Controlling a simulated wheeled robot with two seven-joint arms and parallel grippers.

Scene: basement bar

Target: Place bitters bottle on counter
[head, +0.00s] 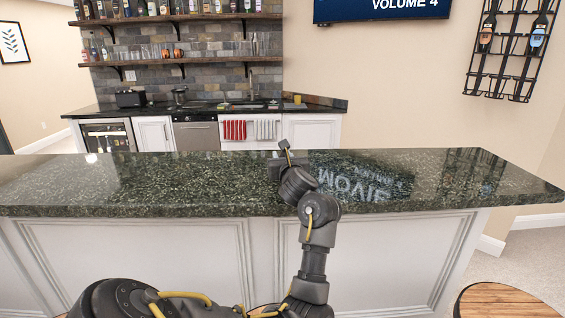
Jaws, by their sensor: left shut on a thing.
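The counter (130,185) is a dark green speckled stone slab on a white panelled base, and it spans the view. My left gripper (284,152) is over the middle of the counter, pointing away from me. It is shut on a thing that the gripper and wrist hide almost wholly. I cannot make out the bitters bottle there, nor whether it touches the stone. My right gripper is not in view.
The counter top is bare on both sides of my arm, with a screen reflection on the right. A wooden stool seat (508,301) stands at front right. Behind are a back counter (90,108), bottle shelves (185,17) and a wall bottle rack (510,45).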

